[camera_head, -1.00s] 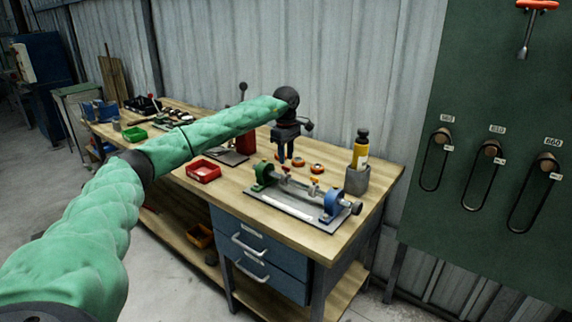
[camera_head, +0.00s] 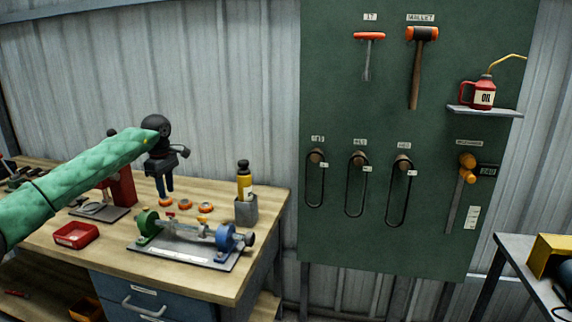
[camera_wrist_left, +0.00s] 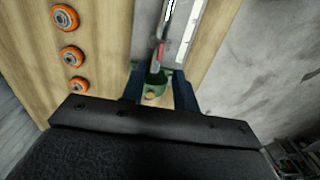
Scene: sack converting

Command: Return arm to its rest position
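My left arm comes in from the left in a green quilted sleeve (camera_head: 75,185). Its dark gripper (camera_head: 165,188) points down above the workbench (camera_head: 60,255), with the orange rings (camera_head: 205,208) close by in the picture. In the left wrist view the gripper (camera_wrist_left: 158,90) has its two fingers apart. A green bracket (camera_wrist_left: 157,80) and part of a shaft show beyond and between them. Nothing appears held. My right gripper is in neither current view.
A fixture with a green and a blue bracket (camera_head: 225,236) stands on the bench. A yellow bottle (camera_head: 244,185) stands in a grey holder, and a red tray (camera_head: 76,235) lies left. A green tool board (camera_head: 395,240) hangs right. A second table (camera_head: 520,270) is at far right.

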